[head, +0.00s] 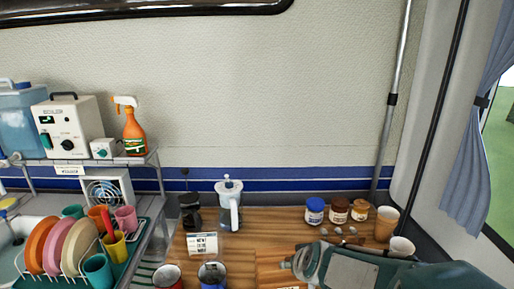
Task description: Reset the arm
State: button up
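My arm reaches in from the bottom right of the head view, over the front of the wooden counter (265,222). My gripper (305,263) is at its left end, low in the picture, in front of the jars. Its fingertips are not clear, so I cannot tell whether it is open or shut. I see nothing clearly held in it.
A dish rack (75,250) is far left. The counter's middle is mostly clear.

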jog(key=s+d+r+g, duration=0.1)
jog(key=s+r, duration=0.3)
jog(key=s, duration=0.5)
jog(key=s+d+r+m+g+h, duration=0.1)
jog(key=s+d+r, duration=0.3)
jog(key=s, duration=0.6)
jog(key=shift+s+d+g+h, duration=0.25)
jog(key=shift+g+h, duration=0.05)
